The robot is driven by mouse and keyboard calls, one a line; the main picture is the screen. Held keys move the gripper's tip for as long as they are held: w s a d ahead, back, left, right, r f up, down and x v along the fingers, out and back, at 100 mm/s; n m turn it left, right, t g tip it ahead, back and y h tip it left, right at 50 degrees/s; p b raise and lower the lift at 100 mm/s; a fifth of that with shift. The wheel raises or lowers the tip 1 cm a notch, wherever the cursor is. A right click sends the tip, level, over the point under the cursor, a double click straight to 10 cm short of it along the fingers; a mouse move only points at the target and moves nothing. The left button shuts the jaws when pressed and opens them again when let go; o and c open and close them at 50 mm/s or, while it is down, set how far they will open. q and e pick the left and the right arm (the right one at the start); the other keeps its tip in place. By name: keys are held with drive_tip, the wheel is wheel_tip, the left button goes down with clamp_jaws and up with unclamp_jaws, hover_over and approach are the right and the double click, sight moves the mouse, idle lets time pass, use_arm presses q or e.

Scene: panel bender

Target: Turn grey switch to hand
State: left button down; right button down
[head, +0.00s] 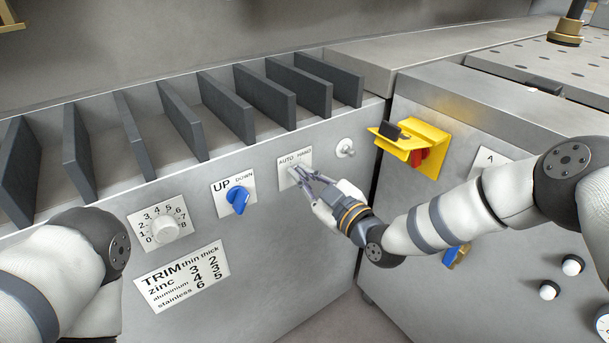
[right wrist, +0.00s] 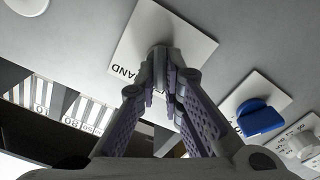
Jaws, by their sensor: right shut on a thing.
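The grey switch (head: 293,172) sits on a white plate (head: 295,159) marked AUTO and HAND, on the front of the grey panel. My right gripper (head: 301,178) is at the switch with its fingers closed around it. In the right wrist view the fingertips (right wrist: 164,80) meet on the grey switch (right wrist: 163,52), and the letters AND show on the plate (right wrist: 185,45). The fingers hide part of the switch, and I cannot tell which way it points. Of my left arm only links show at the lower left of the head view; its gripper is out of view.
A blue UP/DOWN switch (head: 238,199) and a white numbered dial (head: 164,228) are left of the grey switch. A metal knob (head: 346,148) and a yellow bracket with a red part (head: 414,143) are to its right. Dark upright dividers (head: 233,107) stand above.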

drive_tip(key=m+b, duration=0.1)
drive_tip(key=m, duration=0.5)
drive_tip(key=shift+w+d, duration=0.15)
use_arm(q)
drive_tip(key=s+f+b, duration=0.1)
drive_tip(key=s+f, duration=0.1)
drive_tip(key=f, duration=0.1)
drive_tip(key=shift+s+g+b, duration=0.15)
drive_tip(key=shift+g+b, duration=0.25)
use_arm(e)
drive_tip(key=m, duration=0.5)
drive_tip(key=shift+w+d+m, duration=0.1)
drive_tip(key=shift+m, duration=0.3)
drive_tip(key=shift+r, duration=0.15)
drive_tip(key=c, duration=1.7)
unclamp_jaws()
drive_tip(key=v, duration=1.2)
